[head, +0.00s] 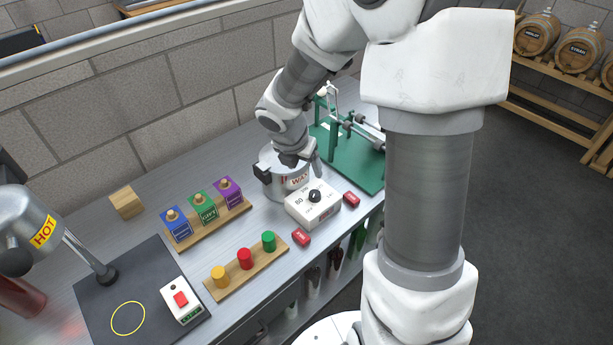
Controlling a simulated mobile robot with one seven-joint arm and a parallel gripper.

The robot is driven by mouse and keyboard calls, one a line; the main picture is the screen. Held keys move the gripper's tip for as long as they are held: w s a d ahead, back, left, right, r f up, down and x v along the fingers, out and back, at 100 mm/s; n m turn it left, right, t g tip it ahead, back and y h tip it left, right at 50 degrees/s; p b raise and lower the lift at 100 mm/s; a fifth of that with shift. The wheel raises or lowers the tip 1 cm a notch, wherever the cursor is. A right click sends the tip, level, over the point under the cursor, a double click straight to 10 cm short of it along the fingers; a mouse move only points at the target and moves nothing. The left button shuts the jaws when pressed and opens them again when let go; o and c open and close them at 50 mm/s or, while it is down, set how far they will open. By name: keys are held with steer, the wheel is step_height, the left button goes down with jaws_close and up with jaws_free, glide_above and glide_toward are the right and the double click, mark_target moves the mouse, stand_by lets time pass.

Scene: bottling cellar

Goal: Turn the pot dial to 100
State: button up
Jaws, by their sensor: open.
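The pot dial is a black knob (315,196) on top of a white control box (299,208) on the steel bench. A marking that looks like 80 shows left of the knob; the other markings and the exact pointer direction are too small to read. The metal wax pot (268,180), with a dark handle, stands just behind the box. My gripper (305,166) is open and empty, above and behind the knob, apart from it. It hides part of the pot's rim.
A green-based machine (347,160) stands behind to the right. Wooden racks hold coloured boxes (203,208) and coloured wax pieces (245,259). A heat lamp (28,225) hangs over a dark mat at left.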

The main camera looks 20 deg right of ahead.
mark_target(315, 193)
steer(key=b+x, duration=0.4)
steer(key=x, duration=1.3)
jaws_close()
